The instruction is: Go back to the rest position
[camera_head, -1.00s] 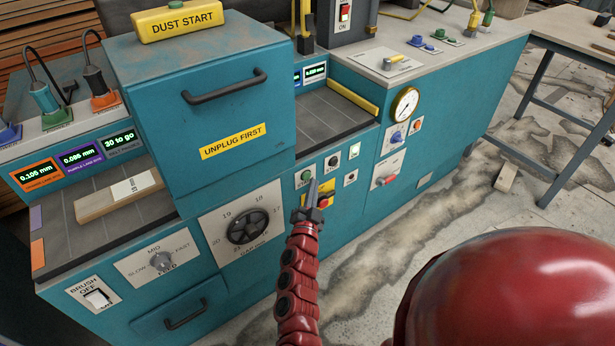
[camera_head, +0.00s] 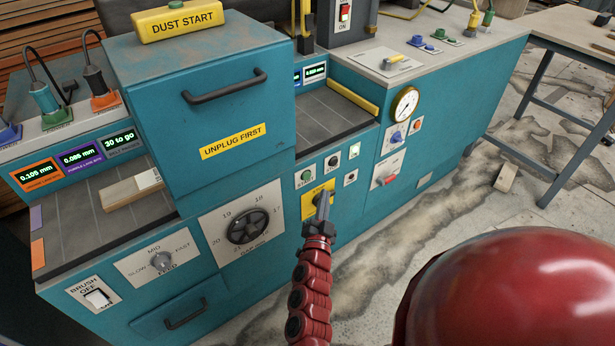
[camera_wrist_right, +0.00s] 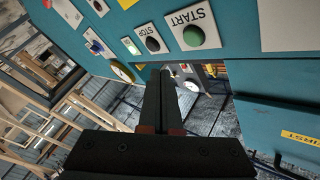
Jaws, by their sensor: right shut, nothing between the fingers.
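My right gripper (camera_head: 322,204) is shut and empty, at the end of my red arm, in front of the teal machine (camera_head: 360,215). In the head view it overlaps the yellow switch plate (camera_head: 306,206) and hides part of it; whether it touches cannot be told. The right wrist view shows the closed fingers (camera_wrist_right: 168,74) pointing forward below the green START button (camera_wrist_right: 194,37) and dark STOP button (camera_wrist_right: 153,44), apart from both. My left gripper is not in view.
A wooden piece (camera_head: 120,194) lies on the machine's infeed bed at left. A handwheel (camera_head: 248,227) and drawer handle (camera_head: 186,314) sit left of my gripper. A pressure gauge (camera_head: 404,104) is to the right. Open floor (camera_head: 460,225) lies right of the machine, before a table (camera_head: 570,45).

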